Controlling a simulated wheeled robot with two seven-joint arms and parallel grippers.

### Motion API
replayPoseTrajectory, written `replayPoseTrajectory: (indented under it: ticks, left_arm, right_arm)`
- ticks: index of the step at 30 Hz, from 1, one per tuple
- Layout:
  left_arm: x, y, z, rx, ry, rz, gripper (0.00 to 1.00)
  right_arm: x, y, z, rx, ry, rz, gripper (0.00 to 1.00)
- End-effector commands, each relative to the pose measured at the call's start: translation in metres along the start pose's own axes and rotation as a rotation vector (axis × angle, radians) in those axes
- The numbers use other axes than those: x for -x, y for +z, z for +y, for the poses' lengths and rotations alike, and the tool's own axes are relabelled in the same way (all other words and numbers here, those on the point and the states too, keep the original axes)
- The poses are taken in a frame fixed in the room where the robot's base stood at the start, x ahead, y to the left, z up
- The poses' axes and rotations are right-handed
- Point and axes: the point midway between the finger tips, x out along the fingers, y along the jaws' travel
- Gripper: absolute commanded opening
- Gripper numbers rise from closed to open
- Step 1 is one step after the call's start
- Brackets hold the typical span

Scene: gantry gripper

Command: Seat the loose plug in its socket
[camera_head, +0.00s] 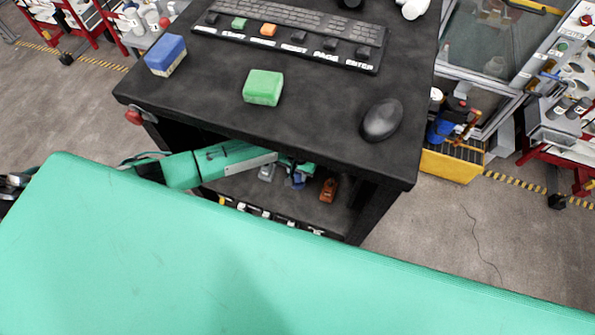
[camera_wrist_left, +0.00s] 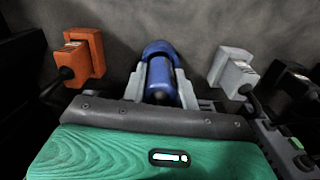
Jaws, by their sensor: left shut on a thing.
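A blue plug (camera_wrist_left: 160,78) sits between the two grey fingers of my left gripper (camera_wrist_left: 160,88), which is shut on it. In the head view the blue plug (camera_head: 298,181) shows partly behind the end of my left gripper (camera_head: 293,172), inside the lower shelf of the black cart. An orange plug (camera_wrist_left: 80,58) with a black cord stands to the left in the wrist view, and a grey plug (camera_wrist_left: 235,72) to the right. A black plug (camera_wrist_left: 290,90) is at the far right. I cannot make out the blue plug's contacts or its socket. My right gripper is out of view.
The cart's black top (camera_head: 310,115) overhangs the shelf and bears a blue block (camera_head: 166,55), a green block (camera_head: 263,87), a mouse (camera_head: 382,119) and a keyboard (camera_head: 300,30). A row of small labelled parts (camera_head: 265,213) runs along the shelf's front edge.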

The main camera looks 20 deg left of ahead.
Motion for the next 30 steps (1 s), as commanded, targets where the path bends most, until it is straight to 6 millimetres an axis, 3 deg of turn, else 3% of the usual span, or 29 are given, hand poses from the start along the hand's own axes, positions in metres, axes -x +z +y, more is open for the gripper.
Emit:
replayPoseTrajectory:
  ticks: [20,21,24,25,30]
  left_arm:
    - [-0.018,0.000,0.000,0.001,0.000,-0.001,0.07]
    - [-0.018,0.000,0.000,0.001,0.000,-0.001,0.31]
    - [-0.018,0.000,0.000,0.000,0.000,-0.001,0.51]
    - [-0.018,0.000,0.000,0.000,0.000,-0.001,0.55]
    - [-0.018,0.000,0.000,0.000,0.000,-0.001,0.55]
  right_arm:
    - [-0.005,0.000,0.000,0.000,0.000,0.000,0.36]
    - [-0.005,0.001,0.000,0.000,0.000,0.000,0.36]
    - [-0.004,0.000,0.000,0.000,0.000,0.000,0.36]
    - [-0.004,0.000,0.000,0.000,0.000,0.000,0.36]
    - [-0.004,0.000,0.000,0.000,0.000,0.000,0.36]
